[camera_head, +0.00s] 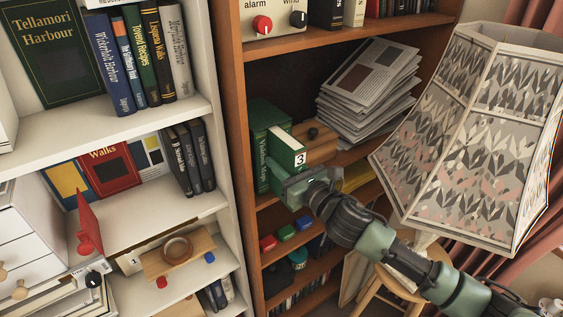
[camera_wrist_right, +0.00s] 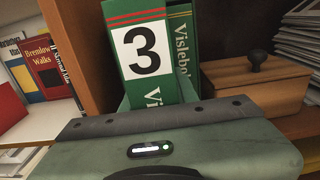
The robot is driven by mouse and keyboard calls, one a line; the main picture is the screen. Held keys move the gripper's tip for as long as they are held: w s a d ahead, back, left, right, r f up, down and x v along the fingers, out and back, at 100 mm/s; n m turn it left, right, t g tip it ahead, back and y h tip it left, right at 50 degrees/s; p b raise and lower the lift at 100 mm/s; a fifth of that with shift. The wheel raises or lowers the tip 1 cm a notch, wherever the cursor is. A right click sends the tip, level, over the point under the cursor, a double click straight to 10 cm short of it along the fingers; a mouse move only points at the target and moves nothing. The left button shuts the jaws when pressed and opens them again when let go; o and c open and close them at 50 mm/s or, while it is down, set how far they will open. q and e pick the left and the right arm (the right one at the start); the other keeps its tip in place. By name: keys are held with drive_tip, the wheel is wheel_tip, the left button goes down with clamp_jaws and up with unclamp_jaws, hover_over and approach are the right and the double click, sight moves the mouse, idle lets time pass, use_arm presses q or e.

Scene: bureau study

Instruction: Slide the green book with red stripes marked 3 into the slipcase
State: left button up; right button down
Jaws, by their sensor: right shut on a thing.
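The green book marked 3 (camera_head: 287,148) stands upright at the front of the middle shelf of the brown bookcase. Its spine, with red stripes and a white 3 label, faces out; it also shows in the right wrist view (camera_wrist_right: 141,48). My right gripper (camera_head: 297,184) is shut on the lower part of this book. Close beside it is a matching green lettered spine (camera_head: 262,163), further back than the book. The slipcase appears to be the green block around these spines; its opening is hidden. My left gripper is not in view.
A wooden box with a dark knob (camera_wrist_right: 256,80) stands right of the books. A paper stack (camera_head: 367,95) lies behind it. A patterned lampshade (camera_head: 470,130) is close to my right arm. The bookcase's upright (camera_head: 232,130) borders the books on the left.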

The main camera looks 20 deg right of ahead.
drive_tip(key=shift+r, duration=0.2)
drive_tip(key=c, duration=1.1)
unclamp_jaws()
drive_tip(key=shift+c, duration=0.2)
drive_tip(key=shift+o, duration=0.6)
drive_tip(key=shift+a, duration=0.1)
drive_tip(key=shift+f, duration=0.1)
drive_tip(key=shift+c, duration=0.3)
drive_tip(key=o, duration=0.4)
drive_tip(key=shift+f, duration=0.1)
